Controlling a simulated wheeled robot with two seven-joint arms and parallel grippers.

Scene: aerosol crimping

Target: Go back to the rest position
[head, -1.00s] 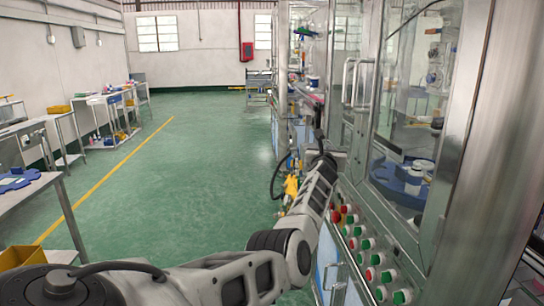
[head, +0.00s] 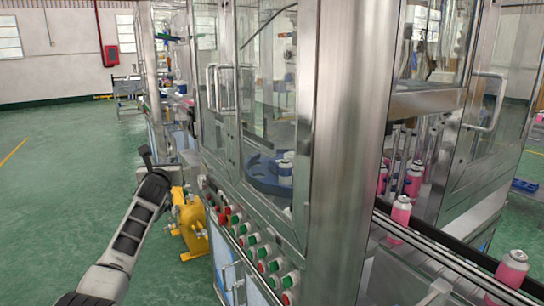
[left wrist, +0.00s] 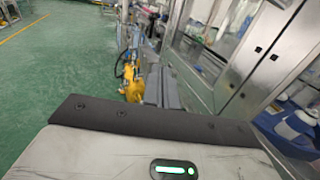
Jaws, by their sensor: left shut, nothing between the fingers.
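My left arm comes in from the lower left in the head view. Its gripper (head: 146,156) is at the far end, pointing away from me, left of the machine's button panel. It is shut and I see nothing held in it. In the left wrist view, the grey wrist housing with a green light fills the bottom, and the machine stands on the right. My right gripper is not in view.
The steel machine with glass doors (head: 225,90) and a panel of red and green buttons (head: 250,240) stands close on the right. A yellow device (head: 188,222) is beside it. Pink cans (head: 401,215) stand on the conveyor (head: 450,262). Green floor (head: 60,190) is clear on the left.

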